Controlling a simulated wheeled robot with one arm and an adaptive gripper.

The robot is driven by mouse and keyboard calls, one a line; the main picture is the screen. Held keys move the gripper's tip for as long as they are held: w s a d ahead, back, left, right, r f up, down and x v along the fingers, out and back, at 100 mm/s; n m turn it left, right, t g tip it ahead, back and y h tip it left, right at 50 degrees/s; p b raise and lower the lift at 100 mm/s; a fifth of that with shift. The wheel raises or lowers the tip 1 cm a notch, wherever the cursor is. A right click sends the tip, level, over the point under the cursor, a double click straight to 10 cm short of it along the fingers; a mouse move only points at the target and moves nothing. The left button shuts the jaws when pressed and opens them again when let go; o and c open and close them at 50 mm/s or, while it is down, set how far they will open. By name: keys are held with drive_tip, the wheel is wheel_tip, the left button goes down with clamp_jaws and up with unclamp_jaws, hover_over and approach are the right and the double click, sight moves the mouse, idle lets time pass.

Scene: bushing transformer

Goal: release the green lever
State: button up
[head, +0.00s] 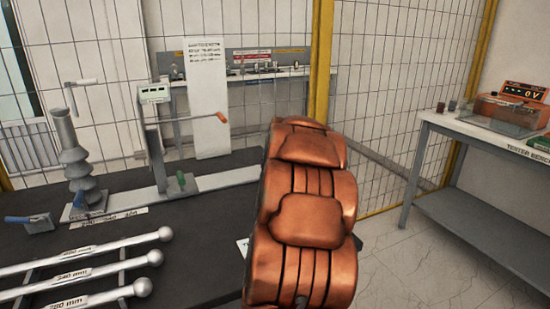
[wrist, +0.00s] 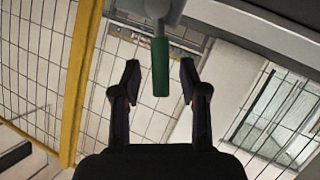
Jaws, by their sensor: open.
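A green lever (wrist: 161,67) hangs from a grey mount at the top of the wrist view. My gripper (wrist: 159,75) is open, with one dark finger on each side of the lever and a visible gap on both sides. I cannot tell its depth relative to the fingertips. I cannot tell which one the wrist view shows. My gripper is hidden in the head view.
My copper-coloured arm covers the middle of the head view. Labelled metal rods (head: 85,272) lie on the dark table (head: 190,250). A rod with an orange grip (head: 221,117) juts from the upright. A grey tester bench (head: 480,144) stands at right before mesh fencing.

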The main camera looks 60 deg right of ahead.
drive_tip(key=v, duration=1)
drive_tip(key=shift+s+a, duration=0.2)
drive_tip(key=shift+a, duration=0.05)
